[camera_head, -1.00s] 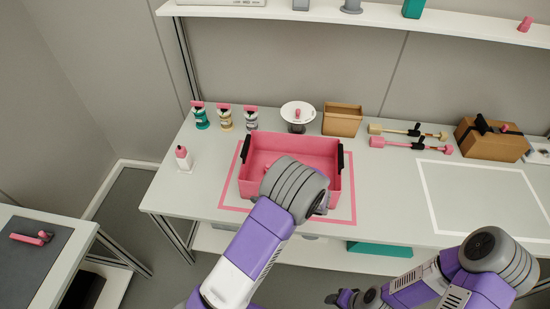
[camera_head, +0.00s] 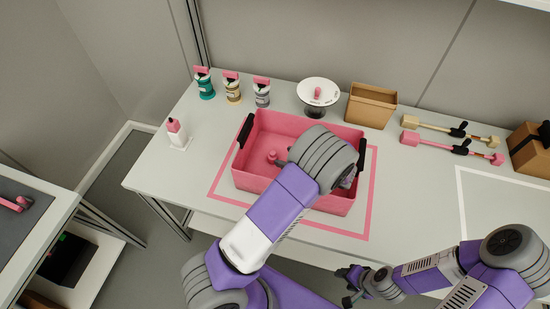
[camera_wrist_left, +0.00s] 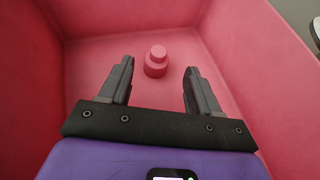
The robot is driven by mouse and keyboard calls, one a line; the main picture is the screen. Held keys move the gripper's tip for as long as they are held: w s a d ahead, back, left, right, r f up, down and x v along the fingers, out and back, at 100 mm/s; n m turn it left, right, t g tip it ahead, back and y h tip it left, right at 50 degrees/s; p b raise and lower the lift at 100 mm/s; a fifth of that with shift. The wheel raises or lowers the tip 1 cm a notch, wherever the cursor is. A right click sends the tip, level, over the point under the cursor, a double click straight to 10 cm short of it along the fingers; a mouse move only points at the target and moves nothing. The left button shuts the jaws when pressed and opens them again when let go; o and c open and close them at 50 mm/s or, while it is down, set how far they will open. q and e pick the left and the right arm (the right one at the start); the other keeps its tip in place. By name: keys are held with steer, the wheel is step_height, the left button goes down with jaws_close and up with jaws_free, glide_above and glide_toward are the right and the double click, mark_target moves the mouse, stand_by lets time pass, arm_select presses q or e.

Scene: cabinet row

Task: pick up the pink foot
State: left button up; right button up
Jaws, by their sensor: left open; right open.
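The pink foot (camera_head: 272,157), a small stepped round piece, stands on the floor of the pink bin (camera_head: 250,183). In the left wrist view the foot (camera_wrist_left: 156,64) is upright, just beyond and between the fingertips of my left gripper (camera_wrist_left: 159,72). That gripper is open, empty and inside the bin (camera_wrist_left: 90,62); no contact with the foot is visible. In the head view my left wrist hides most of this gripper and the bin's right part. My right gripper (camera_head: 349,285) is open, low in front of the table, away from the bin.
Bin walls surround my left gripper. Behind the bin stand several small jars (camera_head: 233,88), a round white stand (camera_head: 318,95) and a cardboard box (camera_head: 371,105). Tools (camera_head: 452,145) lie at right.

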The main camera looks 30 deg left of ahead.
mark_target(274, 153)
arm_select(q)
steer(key=shift+x, duration=0.95)
steer(key=b+x, duration=0.1)
steer(key=x, duration=0.3)
steer(key=shift+s+a+b, duration=0.15)
steer(key=shift+a+b, duration=0.1)
steer(key=shift+b, duration=0.05)
steer(key=shift+a+f, duration=0.2)
steer(key=shift+a, duration=0.2)
steer(key=shift+c, duration=0.3)
steer(key=c, duration=1)
